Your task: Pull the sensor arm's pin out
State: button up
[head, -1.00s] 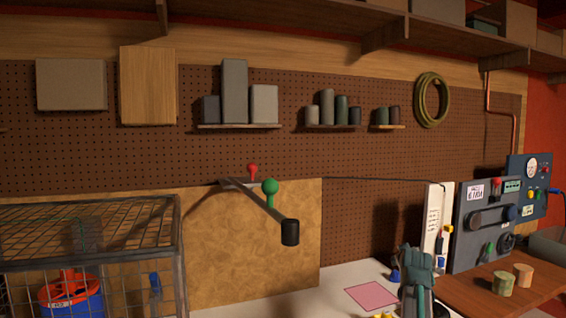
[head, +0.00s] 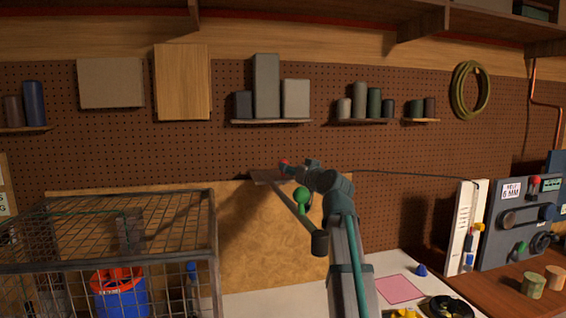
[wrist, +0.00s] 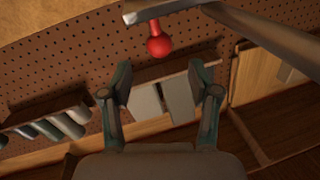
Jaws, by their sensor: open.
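The sensor arm (head: 293,212) is a thin dark bar on a flat wall bracket (head: 268,177). It has a green ball knob (head: 302,195) partway along and a black cylinder (head: 320,243) at its end. A pin with a red ball knob (head: 284,163) is at the bracket. In the wrist view the red knob (wrist: 159,45) hangs below the bracket edge, near the picture's top middle. My gripper (wrist: 160,76) is open and empty, its fingertips apart on either side of the knob's line, with the knob appearing beyond them. In the head view my gripper (head: 291,167) is close beside the red knob.
A wire cage (head: 105,245) holding a blue and red item stands at left. Pegboard shelves (head: 272,121) with grey blocks are above. A control panel (head: 515,225) stands at right. A pink square (head: 400,289) lies on the white bench.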

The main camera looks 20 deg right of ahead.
jog(key=w+p, duration=0.2)
jog(key=w, duration=0.6)
grip_shut()
